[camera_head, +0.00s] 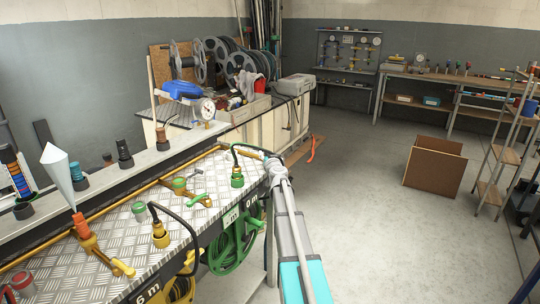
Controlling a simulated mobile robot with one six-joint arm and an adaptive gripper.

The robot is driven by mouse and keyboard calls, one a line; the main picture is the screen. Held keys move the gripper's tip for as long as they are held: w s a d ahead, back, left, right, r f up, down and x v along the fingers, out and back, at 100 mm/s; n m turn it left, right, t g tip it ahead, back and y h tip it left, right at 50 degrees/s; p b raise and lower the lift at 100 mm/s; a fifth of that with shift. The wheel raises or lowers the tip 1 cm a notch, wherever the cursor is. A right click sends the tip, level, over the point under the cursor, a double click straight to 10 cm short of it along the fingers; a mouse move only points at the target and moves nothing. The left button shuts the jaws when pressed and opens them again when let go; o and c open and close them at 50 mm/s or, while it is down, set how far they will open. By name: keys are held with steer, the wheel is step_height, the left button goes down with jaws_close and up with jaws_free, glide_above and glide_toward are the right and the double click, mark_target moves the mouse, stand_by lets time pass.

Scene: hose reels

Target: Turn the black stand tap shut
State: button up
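My arm reaches up from the bottom of the view, and my gripper (273,163) is at the far right corner of the chequer-plate bench (215,182). I cannot clearly pick out a black stand tap; one may be hidden behind the gripper. A brass pipe (249,148) runs along the bench's back edge to that corner. A green-collared hose fitting (237,177) with a black hose stands just left of the gripper.
Nearer on the bench are a green-handled brass tap (181,186), an orange-handled brass tap (84,229) and a yellow hose fitting (160,236). A green hose coil (230,250) hangs at the bench front. A cardboard box (434,168) stands on open floor to the right.

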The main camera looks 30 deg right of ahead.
steer(key=shift+s, duration=0.1)
steer(key=v, duration=1.1)
steer(key=shift+s, duration=0.4)
steer(key=shift+a, duration=0.1)
